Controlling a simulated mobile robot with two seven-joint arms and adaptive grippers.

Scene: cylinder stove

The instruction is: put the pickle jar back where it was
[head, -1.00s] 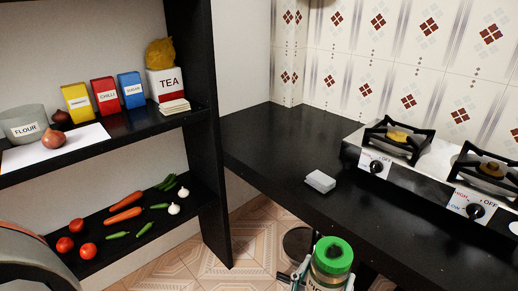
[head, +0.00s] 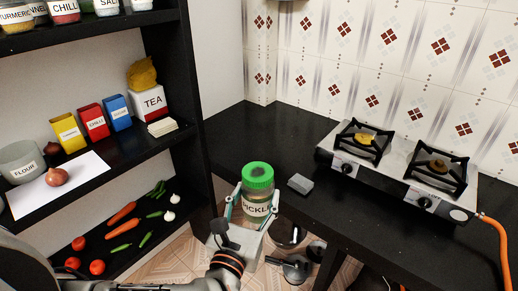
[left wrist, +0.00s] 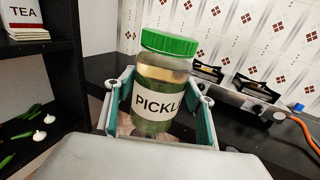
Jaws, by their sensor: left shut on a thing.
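The pickle jar (head: 257,192) is a clear jar with a green lid and a white label. My left gripper (head: 254,212) is shut on it and holds it upright, in front of the counter's near left edge. In the left wrist view the jar (left wrist: 162,84) stands between the two teal-padded fingers of the gripper (left wrist: 158,105), tilted slightly in the picture. The shelf unit (head: 190,150) is to the left of the jar. The top shelf, at upper left, carries labelled jars such as chilli (head: 65,10). My right gripper does not show.
The black counter (head: 232,138) holds a small grey box (head: 300,184) just right of the jar and a gas stove (head: 395,172) with an orange hose (head: 497,240). The counter's back left is clear. The middle shelf holds boxes, a tea box (head: 150,103) and an onion (head: 57,177); the lower holds vegetables.

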